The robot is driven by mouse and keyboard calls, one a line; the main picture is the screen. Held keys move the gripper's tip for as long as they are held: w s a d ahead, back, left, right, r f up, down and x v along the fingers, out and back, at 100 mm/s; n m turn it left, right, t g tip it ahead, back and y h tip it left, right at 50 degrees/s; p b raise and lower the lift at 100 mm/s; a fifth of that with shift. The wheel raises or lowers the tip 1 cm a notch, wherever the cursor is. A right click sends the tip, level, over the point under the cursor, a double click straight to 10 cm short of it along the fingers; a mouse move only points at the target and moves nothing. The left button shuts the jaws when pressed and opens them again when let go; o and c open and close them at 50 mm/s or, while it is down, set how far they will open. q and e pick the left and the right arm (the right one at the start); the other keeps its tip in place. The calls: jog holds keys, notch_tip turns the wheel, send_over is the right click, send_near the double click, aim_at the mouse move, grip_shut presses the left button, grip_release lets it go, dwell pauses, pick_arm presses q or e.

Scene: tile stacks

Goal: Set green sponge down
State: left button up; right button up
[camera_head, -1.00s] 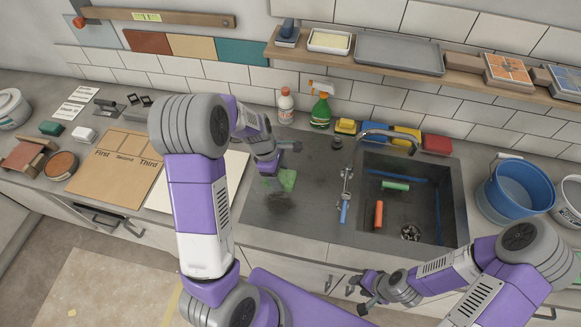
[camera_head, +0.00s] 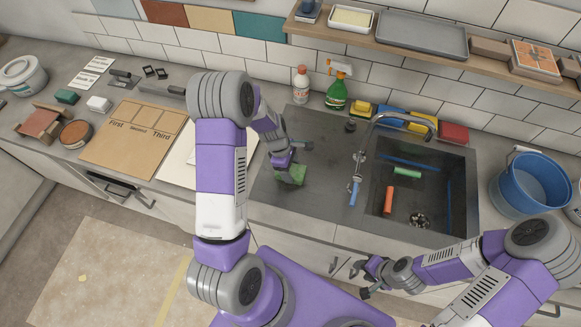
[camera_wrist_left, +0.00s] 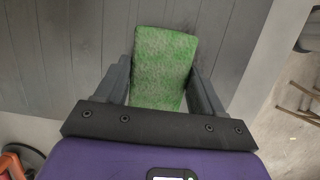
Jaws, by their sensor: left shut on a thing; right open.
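The green sponge (camera_head: 293,174) is at the left part of the dark sink counter, near its front edge. It also shows in the left wrist view (camera_wrist_left: 163,66), between the two fingers. My left gripper (camera_head: 284,160) is shut on the sponge, with a finger on either side of it. I cannot tell whether the sponge touches the counter. My right gripper (camera_head: 358,279) is open and empty, in front of the counter below the sink.
The sink basin (camera_head: 457,205) holds an orange roll (camera_head: 389,199) and a green roll (camera_head: 407,172). A blue-handled tool (camera_head: 355,190) lies left of the basin. A spray bottle (camera_head: 337,92) and a white bottle (camera_head: 301,84) stand behind. The dark counter (camera_head: 322,170) has bare room right of the sponge.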

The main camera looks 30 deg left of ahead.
pick_arm(q)
jog(key=o, duration=1)
jog(key=shift+f, duration=0.15)
jog(key=w+p+v, duration=0.1)
jog(key=v, duration=1.1)
jog(key=shift+s, duration=0.5)
